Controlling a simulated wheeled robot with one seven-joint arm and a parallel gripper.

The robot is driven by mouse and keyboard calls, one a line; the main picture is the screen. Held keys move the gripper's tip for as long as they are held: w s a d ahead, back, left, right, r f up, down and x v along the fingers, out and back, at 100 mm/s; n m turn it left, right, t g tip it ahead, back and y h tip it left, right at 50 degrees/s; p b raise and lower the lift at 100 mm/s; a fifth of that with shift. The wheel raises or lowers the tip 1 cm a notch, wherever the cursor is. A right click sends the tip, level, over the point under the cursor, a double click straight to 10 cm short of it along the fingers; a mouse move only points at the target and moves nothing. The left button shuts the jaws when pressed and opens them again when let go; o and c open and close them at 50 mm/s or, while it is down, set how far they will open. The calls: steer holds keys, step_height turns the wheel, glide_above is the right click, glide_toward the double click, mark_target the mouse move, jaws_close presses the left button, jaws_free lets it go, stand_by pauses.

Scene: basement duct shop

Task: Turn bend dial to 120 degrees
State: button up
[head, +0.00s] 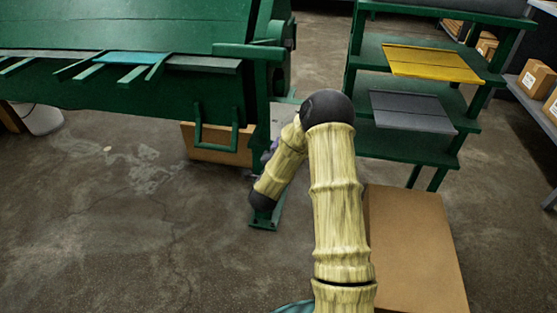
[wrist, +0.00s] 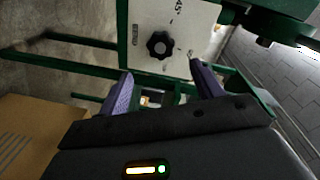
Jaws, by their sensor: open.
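In the head view the panel (head: 279,118) shows only as a sliver behind my arm, and the dial is hidden there. Most of my gripper is also hidden behind my arm.
A large green bending machine (head: 120,30) fills the upper left. A green shelf rack (head: 375,50) with yellow (head: 435,64) and grey (head: 412,110) sheets stands right. A cardboard box (head: 415,250) is on the floor beside my arm. Green bars (wrist: 75,40) surround the panel.

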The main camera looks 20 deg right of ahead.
steer(key=v, duration=0.5)
steer(key=shift+s+a+p, duration=0.1)
steer(key=shift+p, duration=0.25)
steer(key=s+a+r+n+g+y, duration=0.3)
steer(key=s+a+n+y, duration=0.1)
steer(key=a+n+y, duration=0.7)
steer(key=s+r+n+g+p, duration=0.3)
steer(key=s+n+g, duration=0.6)
steer(key=s, duration=1.1)
step_height(320, 180, up, 39)
steer(key=t+p, duration=0.1)
steer(key=p, duration=3.5)
steer(key=shift+w+d+f+n+h, duration=0.2)
steer(key=shift+d+n+h, duration=0.1)
steer(key=shift+d+h, duration=0.1)
